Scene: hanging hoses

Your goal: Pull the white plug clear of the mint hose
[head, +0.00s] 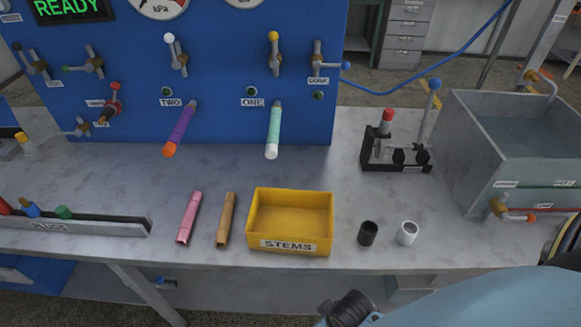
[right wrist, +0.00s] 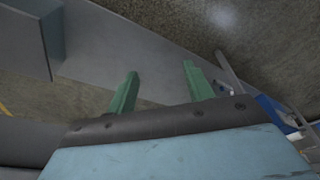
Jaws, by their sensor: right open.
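The mint hose (head: 274,126) hangs from the blue panel under the label ONE, sloping down toward me. The white plug (head: 271,152) sits in its lower end. My right gripper (right wrist: 158,85) shows in the right wrist view with its two green fingers apart and nothing between them. It is away from the hose; neither hose nor plug can be made out in that view. Part of my right arm shows at the lower right of the head view. My left gripper is not in view.
A purple hose (head: 180,128) with an orange plug (head: 169,150) hangs left of the mint one. On the bench lie a pink hose (head: 188,218), a tan hose (head: 226,220), a yellow STEMS tray (head: 291,246), a black cap (head: 368,234) and a white cap (head: 407,233). A grey tank (head: 480,165) stands right.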

